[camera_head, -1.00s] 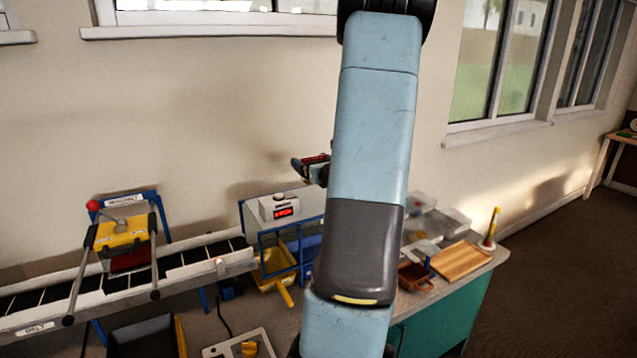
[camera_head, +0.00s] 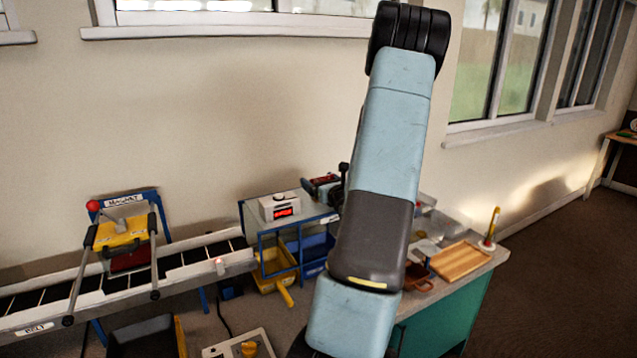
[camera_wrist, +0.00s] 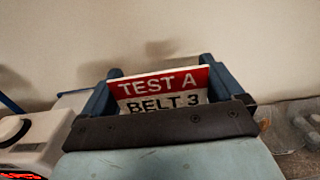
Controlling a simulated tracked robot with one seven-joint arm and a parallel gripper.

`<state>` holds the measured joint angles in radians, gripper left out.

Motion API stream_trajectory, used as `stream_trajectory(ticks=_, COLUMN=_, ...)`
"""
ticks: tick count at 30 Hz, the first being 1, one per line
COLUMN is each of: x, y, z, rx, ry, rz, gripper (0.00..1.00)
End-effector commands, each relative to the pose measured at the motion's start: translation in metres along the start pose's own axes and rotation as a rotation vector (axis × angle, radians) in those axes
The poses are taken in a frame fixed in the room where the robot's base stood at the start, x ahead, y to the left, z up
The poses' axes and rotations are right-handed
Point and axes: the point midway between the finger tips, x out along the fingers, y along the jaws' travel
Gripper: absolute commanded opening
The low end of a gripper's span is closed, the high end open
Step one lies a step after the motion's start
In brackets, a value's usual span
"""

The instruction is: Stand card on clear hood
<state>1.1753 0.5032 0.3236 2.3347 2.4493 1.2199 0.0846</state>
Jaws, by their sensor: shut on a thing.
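The card (camera_wrist: 165,82) is red and white and reads TEST A, BELT 3. It stands between the two blue fingers of my gripper (camera_wrist: 160,92), which is shut on it. In the head view my gripper (camera_head: 325,186) is partly hidden behind my arm, with a red bit of the card showing. I cannot tell whether the card touches the hood.
The belt (camera_head: 190,262) with a yellow magnet unit (camera_head: 120,234) runs to the left. Clear containers (camera_wrist: 280,135) and a wooden board (camera_head: 461,261) are on the right.

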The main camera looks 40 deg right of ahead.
Motion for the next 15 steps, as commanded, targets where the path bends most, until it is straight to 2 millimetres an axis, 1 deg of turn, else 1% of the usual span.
stream_trajectory(ticks=8, x=0.0001, y=0.0004, z=-0.0014, rx=0.000, ry=0.000, rz=0.000, gripper=0.65)
stream_trajectory(ticks=9, x=0.0001, y=0.0003, z=-0.0011, rx=0.000, ry=-0.001, rz=0.000, gripper=0.97)
stream_trajectory(ticks=10, x=0.0001, y=0.0003, z=-0.0010, rx=0.000, ry=-0.001, rz=0.000, gripper=1.00)
stream_trajectory(ticks=15, x=0.0001, y=0.0005, z=-0.0010, rx=0.000, ry=-0.001, rz=0.001, gripper=1.00)
